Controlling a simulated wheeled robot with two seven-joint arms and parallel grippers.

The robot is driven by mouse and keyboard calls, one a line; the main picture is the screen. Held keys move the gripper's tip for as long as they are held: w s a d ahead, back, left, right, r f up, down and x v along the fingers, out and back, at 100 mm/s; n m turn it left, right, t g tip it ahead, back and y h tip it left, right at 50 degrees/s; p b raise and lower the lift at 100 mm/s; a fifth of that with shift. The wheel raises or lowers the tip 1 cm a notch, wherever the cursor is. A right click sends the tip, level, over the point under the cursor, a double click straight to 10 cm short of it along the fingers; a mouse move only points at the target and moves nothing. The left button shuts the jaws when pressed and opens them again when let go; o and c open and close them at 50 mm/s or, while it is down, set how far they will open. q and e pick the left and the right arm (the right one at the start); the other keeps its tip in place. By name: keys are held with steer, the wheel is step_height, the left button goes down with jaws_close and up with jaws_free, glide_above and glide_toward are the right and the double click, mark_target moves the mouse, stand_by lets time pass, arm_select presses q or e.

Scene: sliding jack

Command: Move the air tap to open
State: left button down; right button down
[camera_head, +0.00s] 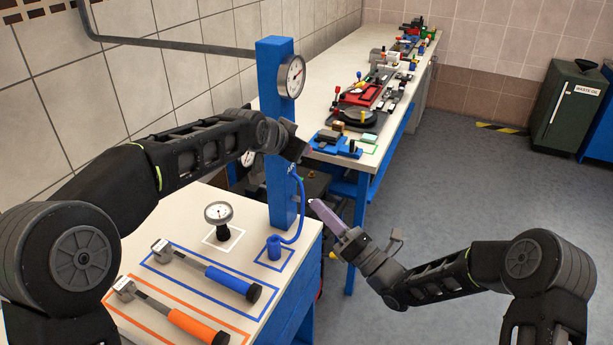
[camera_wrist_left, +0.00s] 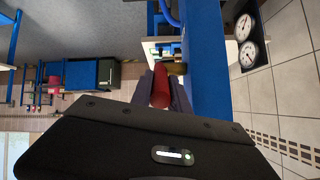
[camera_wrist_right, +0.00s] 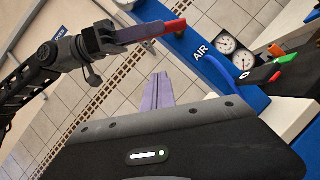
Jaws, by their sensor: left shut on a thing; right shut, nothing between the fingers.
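The air tap's red lever (camera_wrist_left: 160,88) sits between the fingers of my left gripper (camera_wrist_left: 161,92), by the blue post in the left wrist view. The red lever also shows at the left fingertips in the right wrist view (camera_wrist_right: 172,29), near the white AIR lettering (camera_wrist_right: 201,48) on the post. In the head view my left gripper (camera_head: 302,150) hides the tap beside the post. My left gripper is shut on the lever. My right gripper (camera_head: 318,207) is shut and empty, to the right of the post; its closed fingers show in its wrist view (camera_wrist_right: 158,91).
The blue post (camera_head: 278,110) carries a round gauge (camera_head: 291,77). A blue hose (camera_head: 300,205) runs down to a blue fitting (camera_head: 274,246). A cluttered bench (camera_head: 345,60) stands behind.

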steer(key=w+a+r, duration=0.5)
steer(key=w+r, duration=0.2)
steer(key=shift+w, duration=0.25)
stand_by(0.4)
